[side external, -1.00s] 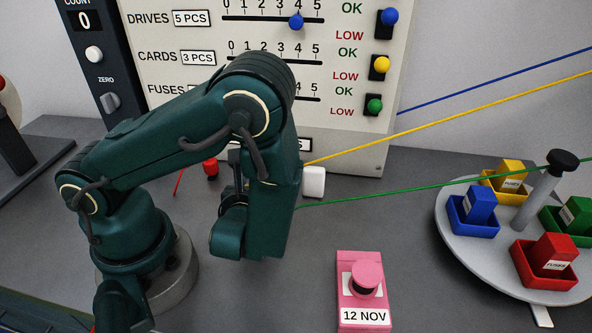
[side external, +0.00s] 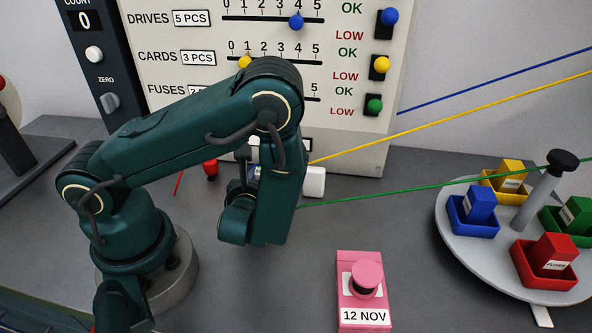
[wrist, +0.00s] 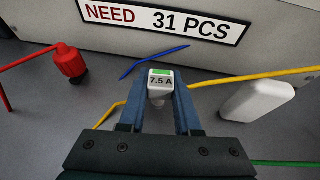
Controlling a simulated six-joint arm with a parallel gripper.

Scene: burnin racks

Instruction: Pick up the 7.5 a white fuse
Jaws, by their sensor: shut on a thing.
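The white fuse (wrist: 161,80), marked "7.5 A" with a green patch on its top, sits between the two fingertips of my gripper (wrist: 160,103) in the wrist view. The gripper is shut on it. The fuse appears held above the grey table, though its height is hard to judge. In the side view my gripper is mostly hidden behind my own wrist, in front of the panel.
A red plug (wrist: 70,62) with a red cable is left of the fuse. A white block (side external: 314,181) stands to the right. Yellow, green and blue cables run nearby. A pink button box (side external: 361,290) and a round carousel (side external: 450,222) with coloured trays are farther right.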

